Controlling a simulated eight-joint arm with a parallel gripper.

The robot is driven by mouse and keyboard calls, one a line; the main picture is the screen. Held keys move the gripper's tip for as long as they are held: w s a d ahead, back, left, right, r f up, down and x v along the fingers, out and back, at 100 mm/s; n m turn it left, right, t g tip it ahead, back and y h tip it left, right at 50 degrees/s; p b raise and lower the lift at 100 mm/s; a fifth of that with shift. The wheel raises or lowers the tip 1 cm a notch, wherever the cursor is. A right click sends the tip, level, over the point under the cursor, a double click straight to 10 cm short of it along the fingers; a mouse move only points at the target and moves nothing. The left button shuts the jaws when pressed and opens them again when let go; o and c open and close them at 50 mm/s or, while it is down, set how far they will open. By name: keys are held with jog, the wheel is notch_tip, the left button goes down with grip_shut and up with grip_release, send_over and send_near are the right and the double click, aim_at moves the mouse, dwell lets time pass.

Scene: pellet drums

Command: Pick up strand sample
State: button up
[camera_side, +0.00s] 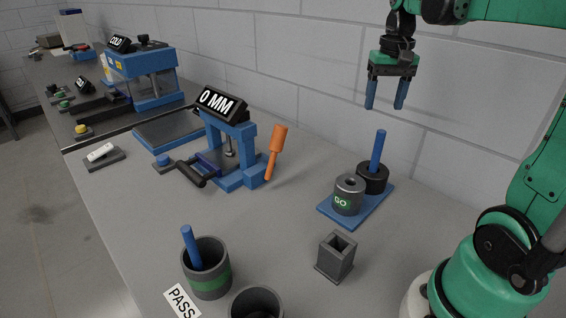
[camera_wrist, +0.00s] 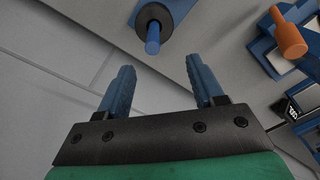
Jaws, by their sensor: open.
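A blue rod (camera_side: 378,152), which looks like a strand sample, stands upright in a black round holder (camera_side: 373,181) on a blue base plate (camera_side: 365,208). The wrist view also shows the rod (camera_wrist: 153,38) in its black holder, just beyond my fingertips. A second blue rod (camera_side: 191,247) leans in a dark cup with a green band (camera_side: 207,277). I cannot tell which rod the task means. My gripper (camera_side: 385,104) is open and empty, high above the holder, fingers pointing down. In the wrist view my gripper (camera_wrist: 160,66) has a clear gap between its fingers.
A grey "GO" cylinder (camera_side: 347,197) shares the blue plate. A square grey socket (camera_side: 336,257) stands in front. A "PASS" label (camera_side: 181,301) lies near a second dark cup (camera_side: 257,304). The wall is close behind.

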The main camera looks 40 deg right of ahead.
send_over(379, 146)
jog(key=f, duration=0.2)
jog(key=d+f, duration=0.1)
jog(key=f, duration=0.1)
jog(key=shift+w+f, duration=0.2)
jog(key=shift+f, duration=0.05)
jog(key=shift+a+f, duration=0.1)
jog(key=shift+f, duration=3.05)
grip_shut()
